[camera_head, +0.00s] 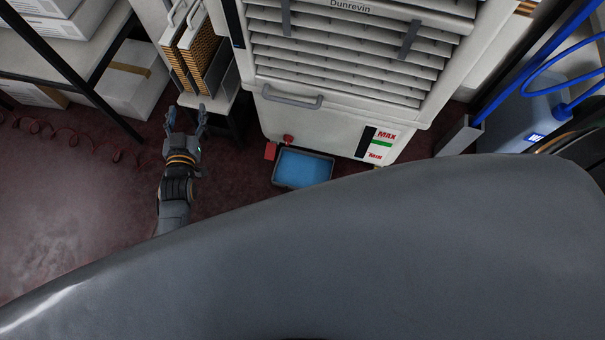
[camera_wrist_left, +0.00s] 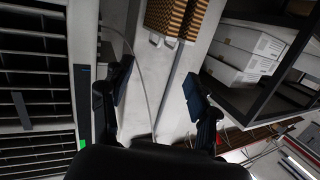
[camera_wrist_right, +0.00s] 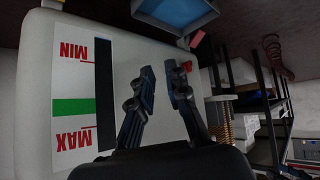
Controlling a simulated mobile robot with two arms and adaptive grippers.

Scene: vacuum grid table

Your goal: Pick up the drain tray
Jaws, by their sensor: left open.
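The drain tray (camera_head: 297,187) is a shallow dark-rimmed tray filled with blue, on the dark red floor at the foot of the white machine. Part of it shows at the top of the right wrist view (camera_wrist_right: 160,22). My left gripper (camera_head: 187,114) is open and empty, left of the tray and apart from it. Its spread fingers also show in the left wrist view (camera_wrist_left: 155,88). My right gripper (camera_wrist_right: 163,78) is partly open and empty, in front of the machine's level gauge. It is hidden in the head view.
The white louvred machine (camera_head: 352,116) stands behind the tray, with a grey handle (camera_head: 292,98) and a MAX/MIN gauge (camera_head: 379,145). A red piece (camera_head: 270,151) is beside the tray. A stand with filters (camera_head: 193,60) is near my left gripper. Blue hoses (camera_head: 540,55) are at right.

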